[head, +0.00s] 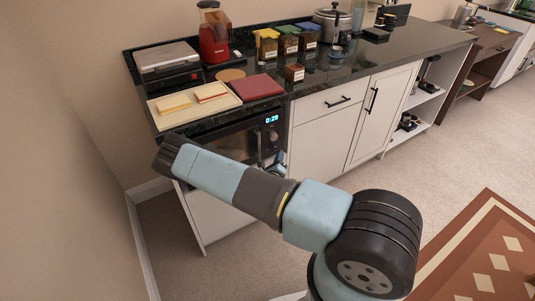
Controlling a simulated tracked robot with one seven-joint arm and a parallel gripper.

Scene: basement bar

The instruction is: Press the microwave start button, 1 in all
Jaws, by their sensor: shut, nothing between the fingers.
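The microwave (228,144) is built into the cabinet under the left end of the dark counter. Its front is partly hidden by my arm. Its display (271,119) is lit and reads 0:29. The control panel is below the display at the right of the door. The start button itself is too small and too covered to make out. What seems to be my gripper (268,150) is at the lower control panel, partly hidden behind my arm. It is shut and empty. I cannot tell whether its tip touches a button.
Above the microwave, the counter carries a cutting board (164,119) with bread slices, a red board (257,87), a grill press (166,58) and a red blender (214,40). White cabinet doors (335,120) stand to the right.

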